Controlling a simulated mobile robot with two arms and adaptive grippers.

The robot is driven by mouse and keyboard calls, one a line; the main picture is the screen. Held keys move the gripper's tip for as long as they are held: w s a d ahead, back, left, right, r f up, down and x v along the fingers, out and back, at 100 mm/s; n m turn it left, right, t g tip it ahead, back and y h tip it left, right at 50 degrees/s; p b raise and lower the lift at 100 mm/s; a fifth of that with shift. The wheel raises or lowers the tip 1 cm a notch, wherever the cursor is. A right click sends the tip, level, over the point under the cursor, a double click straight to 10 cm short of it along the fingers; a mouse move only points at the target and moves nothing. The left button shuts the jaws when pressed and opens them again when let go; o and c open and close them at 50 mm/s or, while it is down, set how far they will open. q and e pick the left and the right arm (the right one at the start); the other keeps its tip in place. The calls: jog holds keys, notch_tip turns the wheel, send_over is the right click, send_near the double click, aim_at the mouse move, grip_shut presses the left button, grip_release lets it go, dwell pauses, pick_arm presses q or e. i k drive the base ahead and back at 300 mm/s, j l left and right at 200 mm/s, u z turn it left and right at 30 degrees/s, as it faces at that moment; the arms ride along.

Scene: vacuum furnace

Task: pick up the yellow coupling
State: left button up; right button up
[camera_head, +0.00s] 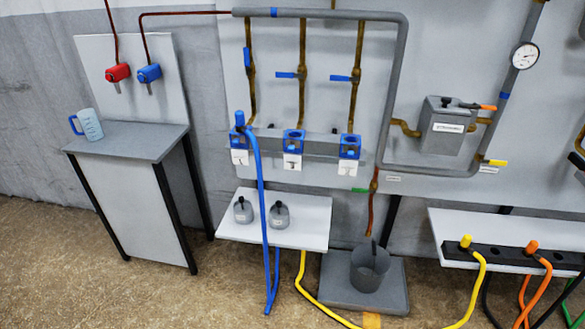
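The yellow coupling (466,241) stands upright at the left end of a black block (490,252) on the right-hand white shelf. A yellow hose (480,275) runs from it down over the shelf's front edge, along the floor and back up toward the left. Neither of my grippers shows in this view.
An orange coupling (532,246) stands beside the yellow one, with orange, green and black hoses nearby. A blue hose (260,200) hangs from the left blue wall fitting. A grey bucket (369,268) stands on a low platform. The brown floor (100,270) at left is clear.

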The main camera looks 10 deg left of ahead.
aim_at(463, 246)
jog(key=i+l+z, duration=0.1)
jog(key=l+z, duration=0.25)
jog(key=i+l+z, duration=0.1)
jog(key=l+z, duration=0.3)
jog(key=i+l+z, duration=0.2)
jog(key=l+z, duration=0.15)
jog(key=i+l+z, duration=0.25)
jog(key=z, duration=0.15)
jog(key=l, duration=0.1)
